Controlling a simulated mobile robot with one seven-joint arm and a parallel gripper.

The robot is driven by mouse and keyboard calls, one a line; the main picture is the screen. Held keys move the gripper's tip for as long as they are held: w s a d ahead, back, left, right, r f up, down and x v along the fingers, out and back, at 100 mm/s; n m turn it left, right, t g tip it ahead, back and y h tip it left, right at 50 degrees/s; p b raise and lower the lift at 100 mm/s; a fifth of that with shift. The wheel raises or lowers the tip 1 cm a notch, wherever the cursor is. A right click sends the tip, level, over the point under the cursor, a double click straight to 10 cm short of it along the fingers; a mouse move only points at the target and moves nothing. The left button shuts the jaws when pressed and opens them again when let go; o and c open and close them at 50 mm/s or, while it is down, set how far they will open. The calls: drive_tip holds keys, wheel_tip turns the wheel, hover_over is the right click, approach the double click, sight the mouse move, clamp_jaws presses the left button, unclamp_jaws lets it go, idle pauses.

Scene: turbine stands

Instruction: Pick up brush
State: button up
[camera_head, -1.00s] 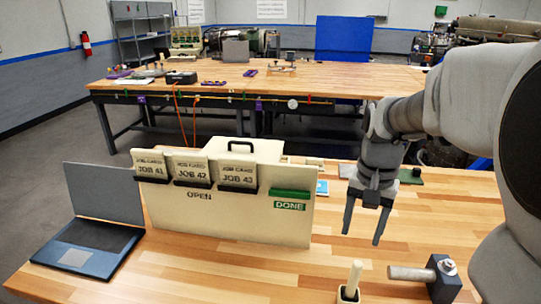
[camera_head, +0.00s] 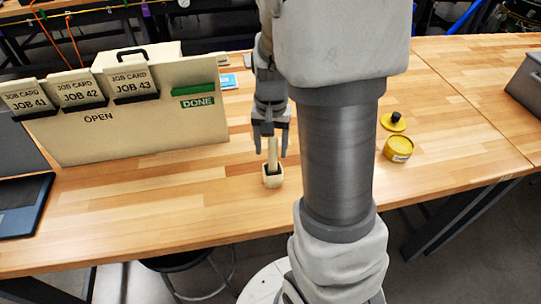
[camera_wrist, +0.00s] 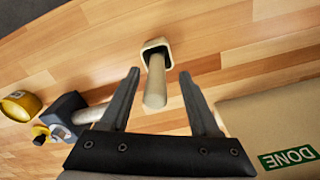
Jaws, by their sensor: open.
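The brush shows as a pale round handle (camera_head: 273,152) standing up out of a small cream cup (camera_head: 273,180) with a dark inside; its lower end is hidden in the cup. In the wrist view the handle (camera_wrist: 155,88) points toward the camera, and the cup (camera_wrist: 148,45) lies beyond the fingertips. My gripper (camera_head: 270,146) is open at the brush, its fingers appearing on either side of the handle. In the wrist view my gripper (camera_wrist: 160,74) shows a gap between each finger and the handle.
A cream job-card board (camera_head: 130,135) stands close on the left, beside a laptop (camera_head: 22,205). A hammer (camera_wrist: 72,116) lies near the cup in the wrist view. My arm hides the middle of the table.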

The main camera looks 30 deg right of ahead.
sight(273, 158)
drive_tip(key=f, duration=0.4)
drive_tip(key=shift+s+d+f, duration=0.1)
drive_tip(key=shift+d+f, duration=0.1)
drive_tip(key=shift+d, duration=0.05)
clamp_jaws()
